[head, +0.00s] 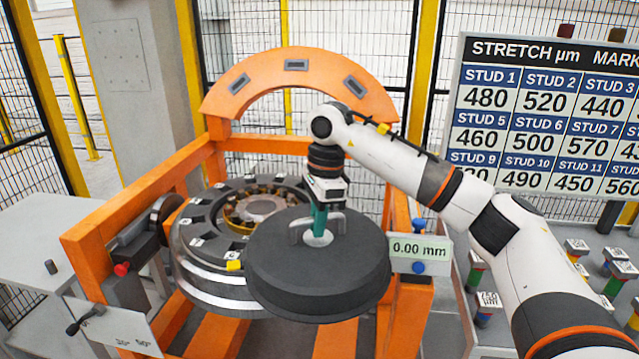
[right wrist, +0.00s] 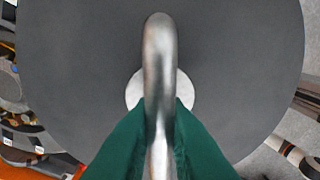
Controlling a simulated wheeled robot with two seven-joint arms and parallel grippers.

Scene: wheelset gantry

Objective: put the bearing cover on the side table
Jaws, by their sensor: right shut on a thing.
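The bearing cover (head: 318,276) is a large dark grey disc with a metal handle on top. My right gripper (head: 318,226) is shut on the cover's handle (right wrist: 160,80), its green fingers on either side of the bar. The cover is held level in front of and to the right of the open bearing ring (head: 205,240), overlapping its right part in the head view. The side table is probably the grey surface (head: 40,250) at the left, but I cannot be sure. My left gripper is not in view.
An orange gantry frame (head: 150,190) with an arch (head: 297,66) surrounds the ring. A 0.00 mm display (head: 420,248) is close to the cover's right. Several coloured studs (head: 580,250) stand on a grey surface at the right.

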